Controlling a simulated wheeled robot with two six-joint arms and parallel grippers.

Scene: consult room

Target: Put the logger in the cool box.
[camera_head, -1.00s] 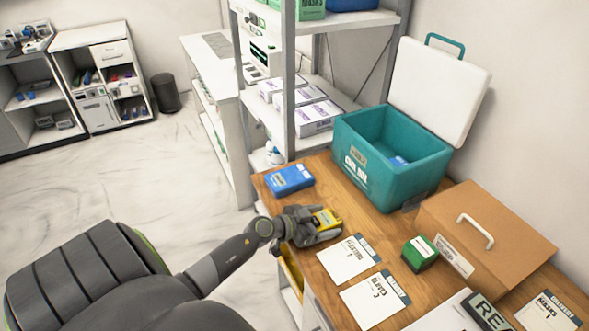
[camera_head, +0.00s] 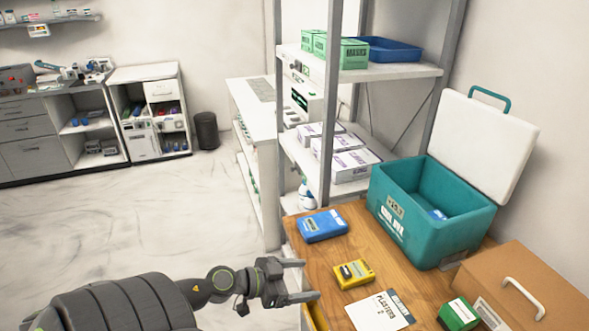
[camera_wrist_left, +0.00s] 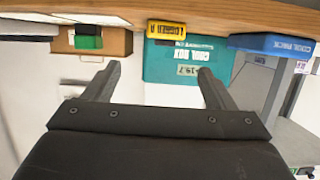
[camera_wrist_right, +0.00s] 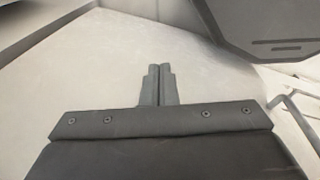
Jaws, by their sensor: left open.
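The yellow logger (camera_head: 353,273) lies flat on the wooden table, left of the cool box. The teal cool box (camera_head: 416,238) stands behind it with its white lid (camera_head: 485,140) raised. Something blue lies inside the box. My left gripper (camera_head: 307,280) is open and empty at the table's left edge, its fingers toward the logger with a gap between. In the left wrist view, upside down, the logger (camera_wrist_left: 167,30) and cool box (camera_wrist_left: 185,68) show beyond the open fingers. My right gripper (camera_wrist_right: 159,70) shows only in its wrist view, with its fingers together and nothing between them.
A blue pack (camera_head: 322,226) lies behind the logger. A plasters sheet (camera_head: 380,312), a small green box (camera_head: 460,315) and a brown case (camera_head: 530,290) lie to its right. A metal shelf (camera_head: 400,70) rises behind the table. Open floor (camera_head: 150,220) lies to the left.

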